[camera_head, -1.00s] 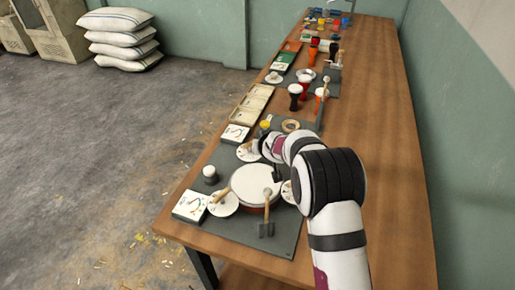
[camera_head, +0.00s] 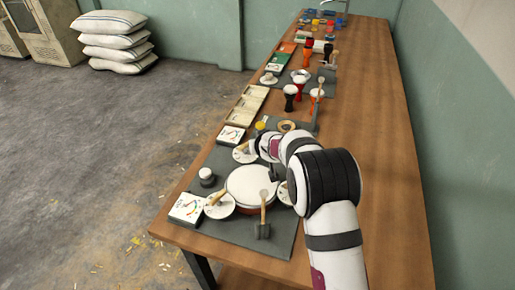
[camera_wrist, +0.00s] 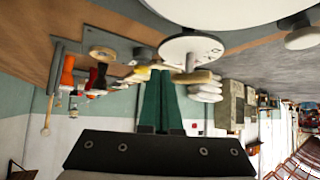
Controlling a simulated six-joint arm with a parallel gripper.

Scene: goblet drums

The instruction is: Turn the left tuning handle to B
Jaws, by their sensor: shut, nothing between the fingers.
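A drum with a round white head (camera_head: 250,186) lies on a dark grey mat. White dials stand around it. The leftmost dial (camera_head: 221,212) carries a wooden handle (camera_head: 217,198). Another dial (camera_head: 241,155) is at the far side, partly behind my arm; in the wrist view this dial (camera_wrist: 190,47) shows with its pale handle (camera_wrist: 193,76). A third dial (camera_head: 284,196) at the right is partly hidden by my arm. My gripper (camera_wrist: 160,76) is shut and empty; its dark green fingers appear close to the far dial's handle, contact unclear. Letters on the dials are too small to read.
Trays (camera_head: 247,105) and small goblet drums (camera_head: 290,92) are farther back. The bench's right side is bare.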

